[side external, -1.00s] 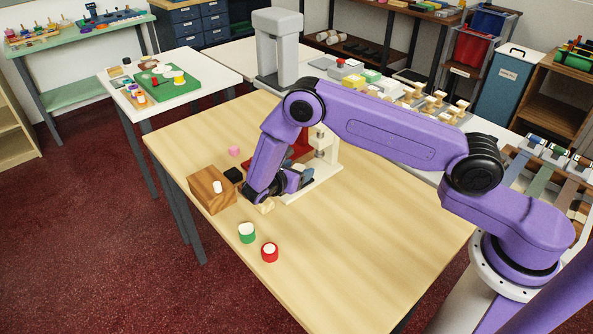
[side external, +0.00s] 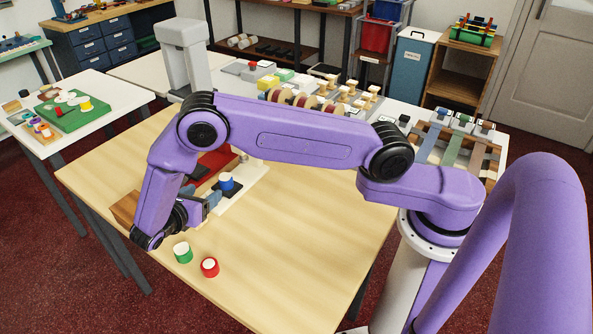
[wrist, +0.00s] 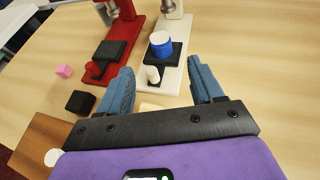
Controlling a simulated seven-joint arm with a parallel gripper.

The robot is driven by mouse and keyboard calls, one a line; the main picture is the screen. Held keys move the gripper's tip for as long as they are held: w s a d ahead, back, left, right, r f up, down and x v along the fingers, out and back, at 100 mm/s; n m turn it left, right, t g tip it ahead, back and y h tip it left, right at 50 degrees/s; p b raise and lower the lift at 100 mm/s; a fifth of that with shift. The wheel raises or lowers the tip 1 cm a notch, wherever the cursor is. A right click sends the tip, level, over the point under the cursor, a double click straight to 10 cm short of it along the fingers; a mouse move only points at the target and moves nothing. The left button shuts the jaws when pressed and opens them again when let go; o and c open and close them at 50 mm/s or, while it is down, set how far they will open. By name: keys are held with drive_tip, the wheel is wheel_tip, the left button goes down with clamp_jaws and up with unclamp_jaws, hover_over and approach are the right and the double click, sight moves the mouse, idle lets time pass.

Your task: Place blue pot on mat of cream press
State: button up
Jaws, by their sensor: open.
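The blue pot (wrist: 160,46), a short blue cylinder with a white top, stands upright on the black mat (wrist: 173,57) of the cream press (wrist: 174,82). In the side external view the blue pot (side external: 226,182) also shows on the dark mat, clear of my arm. My gripper (wrist: 161,82) is open and empty, its two blue fingers apart on the near side of the cream press, and the pot lies beyond the fingertips. In the side external view my gripper (side external: 212,199) is near the mat, partly hidden by my wrist.
A red press (wrist: 126,32) with a black mat stands left of the cream press. A green pot (side external: 182,252) and a red pot (side external: 209,267) stand on the near table; the table's right side is clear.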

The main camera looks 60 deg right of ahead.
drive_tip(key=s+d+r+m+g+y, duration=0.25)
drive_tip(key=s+r+m+y, duration=0.3)
drive_tip(key=s+r, duration=0.65)
drive_tip(key=s+d+r+m+y, duration=0.1)
drive_tip(key=s+d+y, duration=0.1)
drive_tip(key=s, duration=0.5)
drive_tip(key=s+d+r+m+g+y, duration=0.1)
drive_tip(key=s+d+r+y, duration=0.1)
drive_tip(key=s, duration=0.5)
drive_tip(key=s+d+r+m+y, duration=0.1)
drive_tip(key=s+d+y, duration=0.2)
drive_tip(key=s, duration=0.4)
drive_tip(key=shift+s+d+r+y, duration=0.25)
drive_tip(key=shift+s+r+y, duration=0.05)
drive_tip(key=shift+s+y, duration=0.15)
